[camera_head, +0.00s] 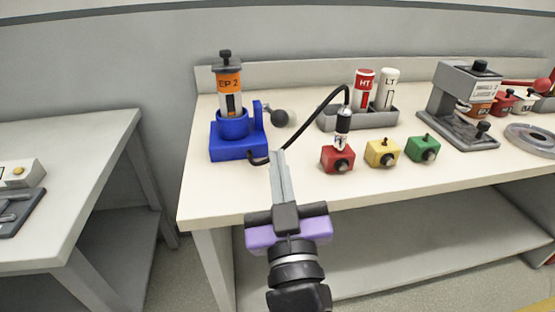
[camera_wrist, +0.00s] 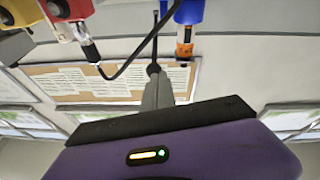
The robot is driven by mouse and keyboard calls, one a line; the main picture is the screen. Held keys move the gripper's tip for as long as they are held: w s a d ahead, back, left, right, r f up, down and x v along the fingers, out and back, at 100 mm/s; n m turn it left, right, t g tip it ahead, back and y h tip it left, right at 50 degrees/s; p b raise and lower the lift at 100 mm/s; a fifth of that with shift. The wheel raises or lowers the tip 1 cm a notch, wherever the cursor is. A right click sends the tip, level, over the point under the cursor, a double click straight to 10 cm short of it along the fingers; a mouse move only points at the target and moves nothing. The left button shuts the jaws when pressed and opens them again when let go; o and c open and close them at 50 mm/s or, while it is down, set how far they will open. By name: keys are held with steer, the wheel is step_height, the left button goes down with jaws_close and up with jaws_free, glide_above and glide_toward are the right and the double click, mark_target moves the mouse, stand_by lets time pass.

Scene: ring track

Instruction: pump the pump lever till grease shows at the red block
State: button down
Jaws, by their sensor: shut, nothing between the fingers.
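The blue pump (camera_head: 232,137) stands at the bench's left end, with an orange cartridge marked "EP 2" (camera_head: 229,84) upright in it. Its pump lever ends in a dark ball knob (camera_head: 280,117) sticking out to the right. The red block (camera_head: 337,158) has the hose's metal coupler (camera_head: 342,128) on top; I see no grease on its visible faces. My gripper (camera_head: 278,154) is shut and empty, its tips below the knob in the head view. In the wrist view the dark knob (camera_wrist: 153,69) appears just beyond the fingertips (camera_wrist: 157,78); I cannot tell whether they touch.
A black hose (camera_head: 318,115) arches from pump to coupler. A yellow block (camera_head: 382,153) and green block (camera_head: 422,148) stand right of the red one. A grey tray (camera_head: 328,121) holds red and white cartridges behind. A grey press-like device (camera_head: 462,110) stands further right.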

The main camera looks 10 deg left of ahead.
steer(key=b+v, duration=0.1)
steer(key=v, duration=0.7)
steer(key=shift+s, duration=0.25)
steer(key=shift+d+r, duration=0.1)
stand_by(0.4)
steer(key=w+r+g+y+p, duration=0.1)
steer(key=w+r+p, duration=0.4)
steer(key=r+p, duration=0.6)
steer(key=g+p, duration=0.1)
steer(key=p, duration=0.7)
steer(key=shift+w, duration=0.3)
steer(key=shift+d, duration=0.1)
